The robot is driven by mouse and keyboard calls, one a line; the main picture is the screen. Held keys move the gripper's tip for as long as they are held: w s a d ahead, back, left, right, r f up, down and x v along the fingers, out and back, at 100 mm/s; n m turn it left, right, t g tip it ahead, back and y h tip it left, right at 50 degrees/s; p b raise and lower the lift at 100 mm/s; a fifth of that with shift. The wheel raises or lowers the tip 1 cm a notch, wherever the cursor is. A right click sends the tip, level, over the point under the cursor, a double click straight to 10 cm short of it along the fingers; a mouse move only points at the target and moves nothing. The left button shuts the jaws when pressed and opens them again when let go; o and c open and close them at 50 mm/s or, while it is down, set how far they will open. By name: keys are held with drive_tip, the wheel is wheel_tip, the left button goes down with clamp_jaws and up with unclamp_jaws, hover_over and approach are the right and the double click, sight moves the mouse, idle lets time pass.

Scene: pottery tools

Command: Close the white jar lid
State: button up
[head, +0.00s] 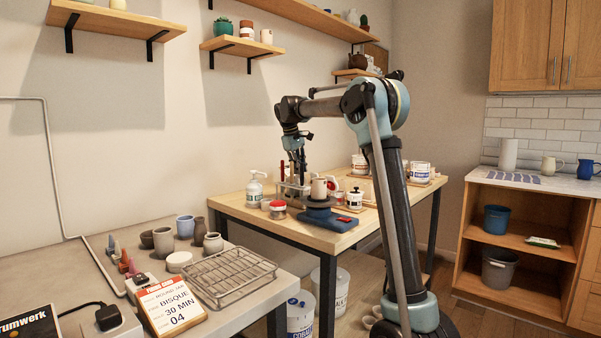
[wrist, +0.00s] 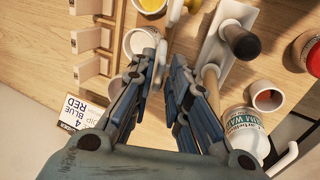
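A small white jar (head: 355,200) with a dark knob on top stands on the wooden table, right of the banding wheel; I cannot tell whether its lid is seated. I cannot tell whether these are the same jar. My gripper (head: 298,172) points down over the back of the table, by a tool rack.
A wooden rack (wrist: 90,40) lies left of the fingers. A red-lidded jar (head: 278,209), pump bottle (head: 254,188) and blue banding wheel (head: 328,220) crowd the table. A wire rack (head: 228,272) sits nearer.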

drive_tip(key=shift+w+f, duration=0.1)
drive_tip(key=shift+f, duration=0.25)
drive_tip(key=shift+c, duration=0.2)
clamp_jaws()
drive_tip(key=shift+d, duration=0.25)
drive_tip(key=shift+a, duration=0.25)
